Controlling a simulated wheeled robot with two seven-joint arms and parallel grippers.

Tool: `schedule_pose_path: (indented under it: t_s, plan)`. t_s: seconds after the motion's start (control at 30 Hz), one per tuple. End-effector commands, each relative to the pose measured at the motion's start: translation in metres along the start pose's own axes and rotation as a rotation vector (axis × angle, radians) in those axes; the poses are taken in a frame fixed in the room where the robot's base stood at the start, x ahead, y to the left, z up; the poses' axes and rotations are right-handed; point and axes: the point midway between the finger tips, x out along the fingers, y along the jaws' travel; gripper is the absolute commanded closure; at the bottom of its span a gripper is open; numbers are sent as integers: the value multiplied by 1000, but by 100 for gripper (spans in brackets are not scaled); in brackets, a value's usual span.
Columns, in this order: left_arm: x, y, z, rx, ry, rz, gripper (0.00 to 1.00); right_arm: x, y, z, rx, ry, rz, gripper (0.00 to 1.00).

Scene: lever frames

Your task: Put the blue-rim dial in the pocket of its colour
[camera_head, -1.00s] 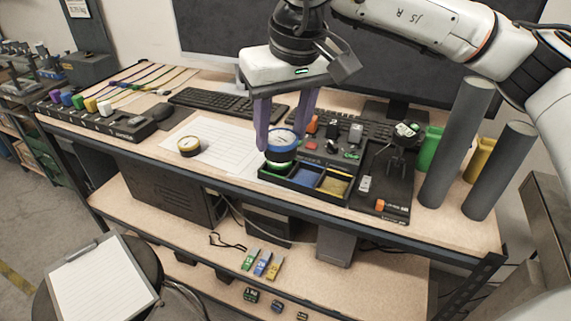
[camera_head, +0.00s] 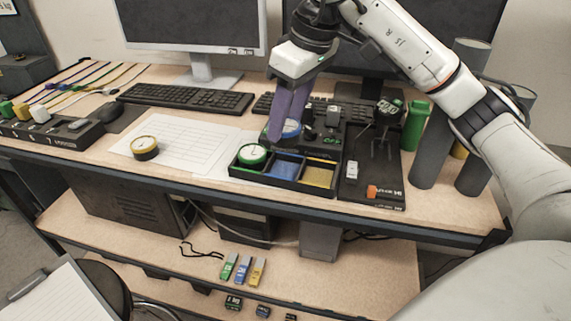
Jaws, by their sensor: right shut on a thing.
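The blue-rim dial (camera_head: 292,129) has a pale face and is held between the purple fingers of my right gripper (camera_head: 283,136), which is shut on it. The near finger hides part of the dial. In the picture it shows just above the far edge of the black pocket tray (camera_head: 266,182); its height is hard to tell. The tray's blue pocket (camera_head: 286,168) in the middle is empty. The green-rim dial (camera_head: 252,154) is in the left pocket. The yellow pocket (camera_head: 319,177) at the right is empty. My left gripper is out of view.
A yellow-rim dial (camera_head: 144,147) lies on a white sheet (camera_head: 178,144) at the left. A black panel with a lever (camera_head: 380,150) stands right of the tray, near a green container (camera_head: 414,125). Two keyboards and monitors are behind. The bench's front edge is close to the tray.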

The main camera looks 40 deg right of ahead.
Motion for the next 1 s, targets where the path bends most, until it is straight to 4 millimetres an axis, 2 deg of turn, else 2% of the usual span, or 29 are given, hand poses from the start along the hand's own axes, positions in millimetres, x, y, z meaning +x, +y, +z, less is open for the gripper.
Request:
schedule_pose_path:
  t_s: [0.1, 0.27, 0.53, 1.0]
  plan:
    - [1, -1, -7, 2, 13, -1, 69, 22, 0, 7, 0, -3, -1, 83]
    - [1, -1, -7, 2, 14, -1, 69, 36, 0, 10, 1, 0, 0, 83]
    - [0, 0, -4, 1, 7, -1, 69, 72, -1, 20, 1, -1, 0, 83]
    - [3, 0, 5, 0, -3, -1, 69, 81, -1, 22, 1, 2, 0, 83]
